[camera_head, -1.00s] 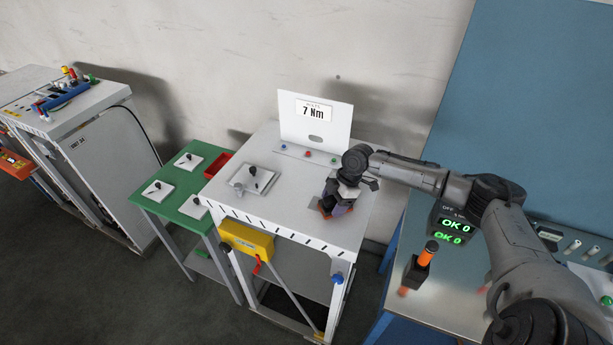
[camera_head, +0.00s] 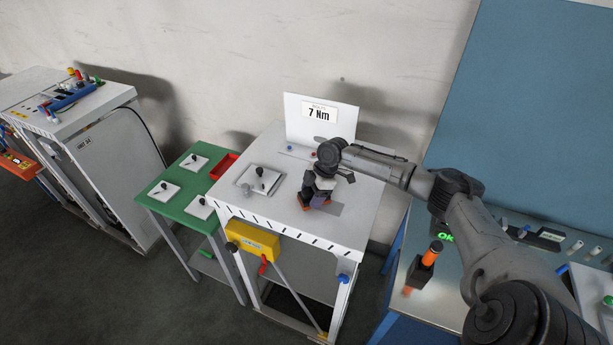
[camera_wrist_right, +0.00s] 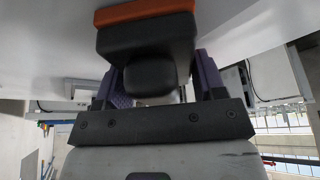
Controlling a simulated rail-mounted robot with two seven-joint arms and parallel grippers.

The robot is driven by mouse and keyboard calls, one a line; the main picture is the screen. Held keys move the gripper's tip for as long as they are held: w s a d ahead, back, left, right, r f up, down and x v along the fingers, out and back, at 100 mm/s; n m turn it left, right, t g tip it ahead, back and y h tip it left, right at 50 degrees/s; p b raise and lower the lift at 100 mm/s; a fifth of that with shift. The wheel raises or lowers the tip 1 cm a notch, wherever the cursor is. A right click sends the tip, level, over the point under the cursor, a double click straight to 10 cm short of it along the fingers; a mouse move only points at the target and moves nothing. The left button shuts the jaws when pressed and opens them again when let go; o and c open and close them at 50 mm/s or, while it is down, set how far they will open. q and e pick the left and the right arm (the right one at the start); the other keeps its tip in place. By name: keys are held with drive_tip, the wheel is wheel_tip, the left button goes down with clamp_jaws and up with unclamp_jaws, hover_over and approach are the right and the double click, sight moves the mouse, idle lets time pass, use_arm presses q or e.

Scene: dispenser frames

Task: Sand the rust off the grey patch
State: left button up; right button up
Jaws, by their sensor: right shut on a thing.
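The grey patch (camera_head: 330,208) is a flat darker area on the white bench top (camera_head: 352,220). It is partly hidden by my right gripper (camera_head: 316,191), and I cannot make out rust on what shows. That gripper is shut on a dark sanding block with an orange base (camera_head: 304,206), at the patch's left side. In the right wrist view the black sanding block (camera_wrist_right: 150,40) sits between the purple fingers, its orange pad towards the white surface. I cannot tell whether the pad touches it. My left gripper is not in view.
A plate with a black knob (camera_head: 262,183) lies left of the patch. An upright panel reading 7 Nm (camera_head: 318,118) stands behind. A green table (camera_head: 165,208) is on the left. A black-and-orange tool (camera_head: 424,268) stands on the right-hand bench.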

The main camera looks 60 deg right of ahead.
wheel_tip(320, 180, up, 4)
drive_tip(key=shift+s+d+p, duration=0.1)
drive_tip(key=shift+p, duration=0.9)
wheel_tip(320, 180, up, 4)
drive_tip(key=p, duration=0.3)
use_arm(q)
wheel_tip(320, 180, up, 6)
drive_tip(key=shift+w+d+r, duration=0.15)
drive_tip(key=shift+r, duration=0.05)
use_arm(e)
drive_tip(key=shift+f, duration=0.1)
